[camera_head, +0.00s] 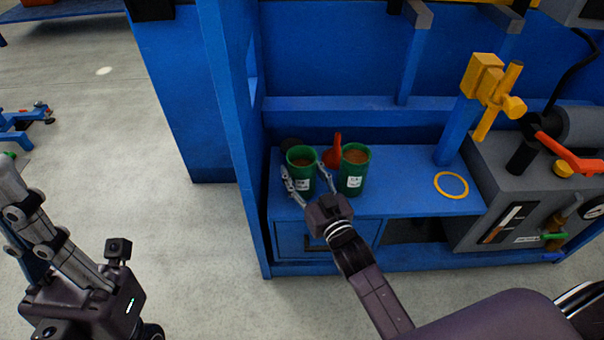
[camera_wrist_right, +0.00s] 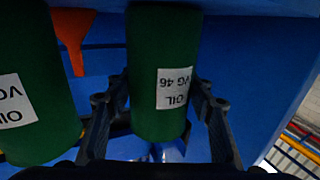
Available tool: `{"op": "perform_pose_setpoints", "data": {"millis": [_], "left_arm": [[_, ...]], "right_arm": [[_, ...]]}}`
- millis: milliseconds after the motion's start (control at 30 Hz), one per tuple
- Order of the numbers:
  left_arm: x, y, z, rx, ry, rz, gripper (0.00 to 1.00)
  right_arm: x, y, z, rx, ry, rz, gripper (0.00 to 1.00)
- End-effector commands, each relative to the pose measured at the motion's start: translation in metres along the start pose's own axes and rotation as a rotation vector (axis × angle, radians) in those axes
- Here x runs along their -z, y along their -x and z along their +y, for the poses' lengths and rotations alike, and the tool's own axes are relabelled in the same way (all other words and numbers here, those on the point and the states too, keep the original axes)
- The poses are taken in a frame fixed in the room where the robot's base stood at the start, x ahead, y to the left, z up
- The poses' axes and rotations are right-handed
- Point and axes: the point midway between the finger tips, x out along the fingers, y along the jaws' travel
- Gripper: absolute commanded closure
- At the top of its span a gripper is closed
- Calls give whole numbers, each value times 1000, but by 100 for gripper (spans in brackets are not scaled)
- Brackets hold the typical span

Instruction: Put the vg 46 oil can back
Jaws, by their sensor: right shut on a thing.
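The VG 46 oil can (camera_head: 301,178) is a green cylinder with a white label, upright at the left end of the blue bench (camera_head: 410,195). In the right wrist view, the can (camera_wrist_right: 150,65) has its "OIL VG 46" label upside down. My right gripper (camera_head: 306,178) is shut on it, one finger on each side. Whether the can touches the bench is unclear. Its open top shows brown contents. My left gripper (camera_head: 40,235) is at the far left over the floor, away from the bench; its fingertips are not clear.
A second green can (camera_head: 354,172) stands close on the right, its label partly readable in the wrist view. An orange-red funnel (camera_head: 333,153) is behind, between the cans. A yellow ring (camera_head: 451,185) marks clear bench. A grey machine (camera_head: 500,190) stands right, a blue post (camera_head: 232,110) left.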

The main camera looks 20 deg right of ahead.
Motion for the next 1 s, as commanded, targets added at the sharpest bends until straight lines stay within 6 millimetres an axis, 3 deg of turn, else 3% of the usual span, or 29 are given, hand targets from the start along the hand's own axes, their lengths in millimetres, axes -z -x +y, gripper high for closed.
{"op": "perform_pose_setpoints", "data": {"millis": [400,433,567,1000], "left_arm": [[3,2,0,0,1,13,100],[3,2,0,0,1,13,100],[3,1,0,0,1,13,100],[3,-2,0,0,1,9,100]], "right_arm": [[-2,-1,0,0,0,5,90],[-5,0,0,0,0,0,50],[-4,0,0,0,1,0,36],[-1,6,0,0,0,-1,34]]}}
